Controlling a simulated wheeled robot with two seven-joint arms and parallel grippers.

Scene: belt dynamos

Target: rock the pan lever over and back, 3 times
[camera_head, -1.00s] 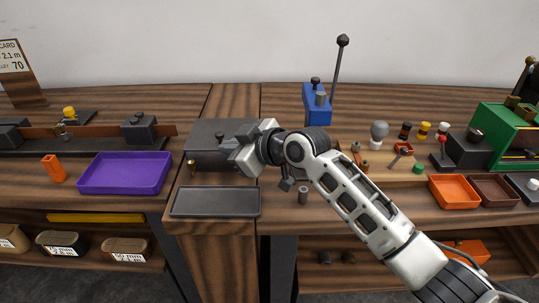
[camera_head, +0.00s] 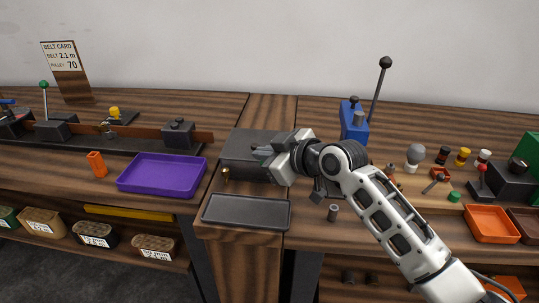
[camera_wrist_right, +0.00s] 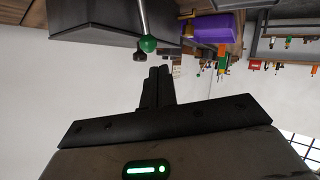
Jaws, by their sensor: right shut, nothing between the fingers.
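A slim metal lever with a green ball knob (camera_wrist_right: 148,44) shows close up in the right wrist view, its rod running along the side of a dark grey box. I take it to be the pan lever; in the head view my right gripper and arm seem to hide it. My right gripper (camera_head: 262,153) is at the dark grey box (camera_head: 236,152). In the wrist view its fingers (camera_wrist_right: 158,75) are shut and empty, tips near the green knob with a gap visible in the picture. Contact cannot be told. A shallow grey pan (camera_head: 246,225) lies in front of the box. My left gripper is out of view.
A small brass knob (camera_head: 225,174) stands at the box's left front. A purple tray (camera_head: 163,187) lies to the left. A blue block (camera_head: 354,122) with a tall black-knobbed lever (camera_head: 385,64) stands behind my right arm. Another green-knobbed lever (camera_head: 44,85) stands far left.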

